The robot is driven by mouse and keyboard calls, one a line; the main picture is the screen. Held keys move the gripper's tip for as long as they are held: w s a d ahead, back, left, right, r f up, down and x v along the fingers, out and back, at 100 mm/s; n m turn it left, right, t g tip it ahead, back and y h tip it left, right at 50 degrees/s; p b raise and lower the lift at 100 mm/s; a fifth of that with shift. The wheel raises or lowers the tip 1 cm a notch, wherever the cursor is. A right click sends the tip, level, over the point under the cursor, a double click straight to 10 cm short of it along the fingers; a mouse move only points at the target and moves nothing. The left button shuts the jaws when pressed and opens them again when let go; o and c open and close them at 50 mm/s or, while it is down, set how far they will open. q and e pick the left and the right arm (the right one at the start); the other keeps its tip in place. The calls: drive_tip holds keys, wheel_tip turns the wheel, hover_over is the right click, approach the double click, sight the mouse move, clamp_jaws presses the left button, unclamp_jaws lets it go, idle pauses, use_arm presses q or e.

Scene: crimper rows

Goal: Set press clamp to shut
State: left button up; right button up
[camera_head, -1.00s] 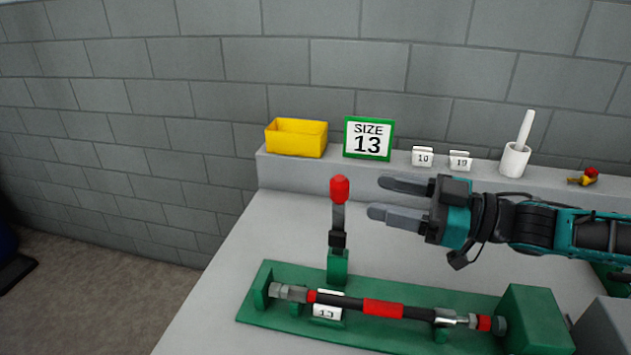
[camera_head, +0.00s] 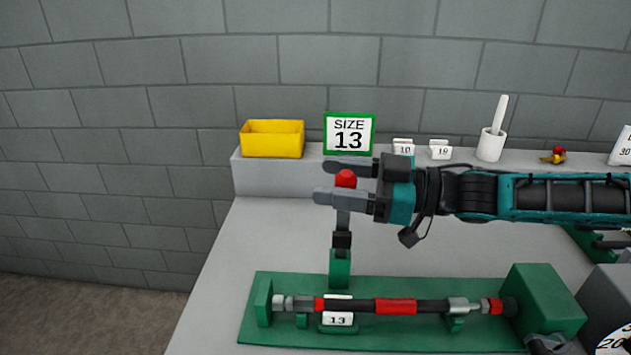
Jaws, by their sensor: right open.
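The press clamp is an upright lever (camera_head: 342,222) with a red knob (camera_head: 345,178) on top and a green base post (camera_head: 340,268). It stands at the back of a green press bed (camera_head: 400,336). A black hose with red bands (camera_head: 440,306) lies along the bed, with metal fittings at both ends. My right gripper (camera_head: 332,181) reaches in from the right, level with the red knob. Its fingers are open and the knob shows between them; I cannot tell whether they touch it. The near finger hides part of the lever top. My left gripper is not in view.
A raised ledge (camera_head: 262,178) at the back holds a yellow bin (camera_head: 272,139), a green-framed SIZE 13 sign (camera_head: 349,134), small number cards (camera_head: 404,147) and a white cup (camera_head: 491,145). A card marked 13 (camera_head: 338,319) sits at the bed. The counter left of the lever is clear.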

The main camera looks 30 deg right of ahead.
drive_tip(key=shift+w+a, duration=0.3)
drive_tip(key=shift+a, duration=0.1)
drive_tip(key=shift+c, duration=0.4)
clamp_jaws()
